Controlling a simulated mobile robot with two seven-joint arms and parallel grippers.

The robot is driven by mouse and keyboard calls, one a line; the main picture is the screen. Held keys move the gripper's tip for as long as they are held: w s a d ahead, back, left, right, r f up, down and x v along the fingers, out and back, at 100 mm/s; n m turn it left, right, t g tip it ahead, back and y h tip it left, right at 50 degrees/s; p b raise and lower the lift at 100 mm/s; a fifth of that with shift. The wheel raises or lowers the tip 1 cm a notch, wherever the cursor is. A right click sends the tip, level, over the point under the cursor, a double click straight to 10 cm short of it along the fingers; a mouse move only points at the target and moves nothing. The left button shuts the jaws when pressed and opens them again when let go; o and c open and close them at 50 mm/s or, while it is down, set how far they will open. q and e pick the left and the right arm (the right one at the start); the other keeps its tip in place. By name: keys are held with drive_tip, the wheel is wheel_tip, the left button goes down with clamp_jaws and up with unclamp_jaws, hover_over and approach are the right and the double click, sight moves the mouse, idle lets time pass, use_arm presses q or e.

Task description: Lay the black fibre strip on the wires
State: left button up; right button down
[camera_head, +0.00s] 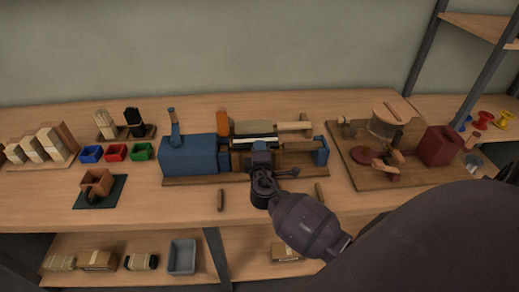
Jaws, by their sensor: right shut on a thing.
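The black fibre strip (246,141) is a thin dark band lying lengthwise over the middle of the blue and wooden twisting machine (188,155). My right gripper (260,152) reaches in from the lower right and is shut at the front edge of the strip, its fingers partly hidden by its own body. The wires are too fine to make out, so I cannot tell whether the strip touches them. More black fibre (134,119) stands in a small holder at the back left. My left gripper is out of view.
Blue (91,154), red (116,152) and green (142,151) bins sit left of the machine. A wooden board (376,181) with a crank device and dark red block stands right.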

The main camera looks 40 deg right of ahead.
idle(0.5)
drive_tip(key=shift+f+b, duration=0.35)
drive_tip(key=shift+f, duration=0.05)
drive_tip(key=shift+f+b, duration=0.35)
drive_tip(key=shift+f, duration=0.05)
